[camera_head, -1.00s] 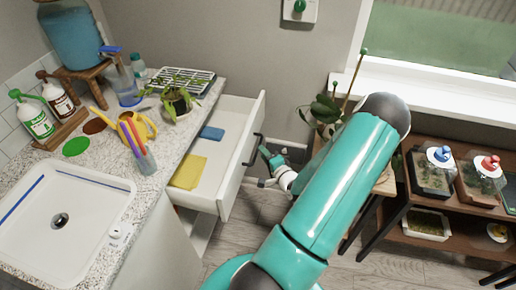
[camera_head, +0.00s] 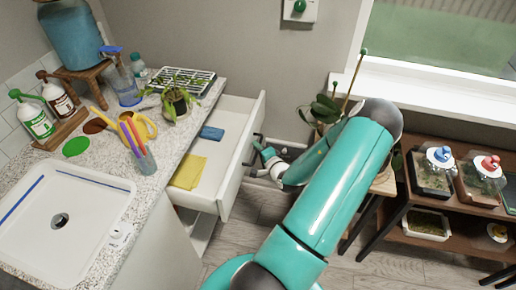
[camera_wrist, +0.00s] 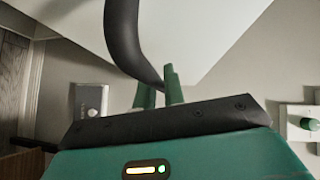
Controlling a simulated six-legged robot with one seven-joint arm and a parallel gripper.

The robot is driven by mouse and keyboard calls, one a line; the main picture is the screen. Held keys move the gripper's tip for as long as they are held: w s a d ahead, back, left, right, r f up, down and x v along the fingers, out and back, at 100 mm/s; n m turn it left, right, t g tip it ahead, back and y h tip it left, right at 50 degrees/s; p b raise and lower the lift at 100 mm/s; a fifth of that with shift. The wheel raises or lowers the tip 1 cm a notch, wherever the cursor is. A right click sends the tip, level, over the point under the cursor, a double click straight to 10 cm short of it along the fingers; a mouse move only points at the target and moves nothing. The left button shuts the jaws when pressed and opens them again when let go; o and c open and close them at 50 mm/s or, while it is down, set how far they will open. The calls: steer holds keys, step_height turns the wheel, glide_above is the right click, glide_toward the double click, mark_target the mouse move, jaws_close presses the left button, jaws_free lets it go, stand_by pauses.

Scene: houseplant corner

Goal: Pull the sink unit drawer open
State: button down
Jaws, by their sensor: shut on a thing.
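The sink unit drawer (camera_head: 243,158) stands pulled out from under the speckled counter, its white front facing right. A blue sponge (camera_head: 212,133) and a yellow cloth (camera_head: 188,172) lie inside it. Its dark bar handle (camera_head: 256,139) is on the outer face, and it shows large as a curved black bar in the wrist view (camera_wrist: 124,38). My gripper (camera_head: 259,146) is at the handle, outside the drawer front. In the wrist view its green fingers (camera_wrist: 160,88) are shut on one end of the handle, with the bar running between them.
A plant on a stool (camera_head: 325,112) and a shelf with jars (camera_head: 430,215) stand to the right. Bare floor (camera_head: 245,220) shows before the drawer.

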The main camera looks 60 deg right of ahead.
steer(key=shift+s, duration=0.1)
steer(key=s+d, duration=0.1)
steer(key=s, duration=0.5)
steer(key=shift+d, duration=0.4)
steer(key=shift+s, duration=0.1)
steer(key=c, duration=1.5)
jaws_free()
steer(key=v, duration=1.3)
steer(key=shift+s+a+r, duration=0.15)
steer(key=shift+s+a, duration=0.1)
